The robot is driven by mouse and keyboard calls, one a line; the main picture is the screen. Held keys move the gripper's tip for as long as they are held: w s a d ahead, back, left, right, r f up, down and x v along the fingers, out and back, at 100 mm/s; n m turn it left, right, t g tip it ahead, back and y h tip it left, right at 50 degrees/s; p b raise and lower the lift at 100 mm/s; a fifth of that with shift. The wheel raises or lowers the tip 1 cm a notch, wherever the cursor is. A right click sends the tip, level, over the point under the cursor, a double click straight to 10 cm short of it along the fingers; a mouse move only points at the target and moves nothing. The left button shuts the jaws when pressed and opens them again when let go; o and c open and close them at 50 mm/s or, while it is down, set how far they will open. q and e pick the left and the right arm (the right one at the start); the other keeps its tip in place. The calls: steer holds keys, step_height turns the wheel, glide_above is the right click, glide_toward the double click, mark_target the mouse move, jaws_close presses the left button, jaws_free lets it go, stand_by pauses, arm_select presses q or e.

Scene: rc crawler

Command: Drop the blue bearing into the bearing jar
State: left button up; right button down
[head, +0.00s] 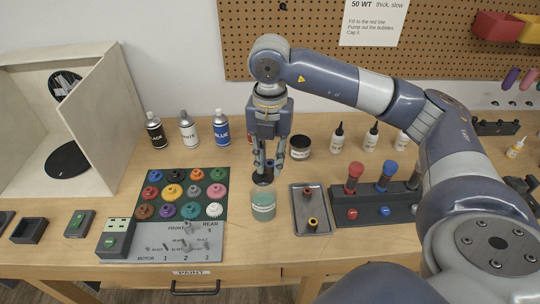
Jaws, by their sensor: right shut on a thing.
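My right gripper (264,171) points straight down over the bearing jar (263,205), a clear jar with pale green contents and a white label. It is shut on a small dark piece with a bit of blue, which looks like the blue bearing (263,179). The fingers partly hide the piece. It sits right at the jar's mouth; I cannot tell whether it touches the rim. My left gripper is not in view.
A grey tray (311,211) right of the jar holds a red and a yellow piece. A dark rack (373,214) with red and blue-topped tools stands farther right. A green board (184,194) of colored knobs lies left. Spray cans (188,130) and a dark jar (300,147) stand behind.

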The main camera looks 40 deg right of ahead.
mark_target(271, 163)
step_height(271, 163, down, 5)
steer(key=b, duration=0.2)
steer(key=shift+b, duration=0.3)
steer(key=c, duration=1.3)
jaws_free()
steer(key=shift+c, duration=0.2)
step_height(271, 163, up, 12)
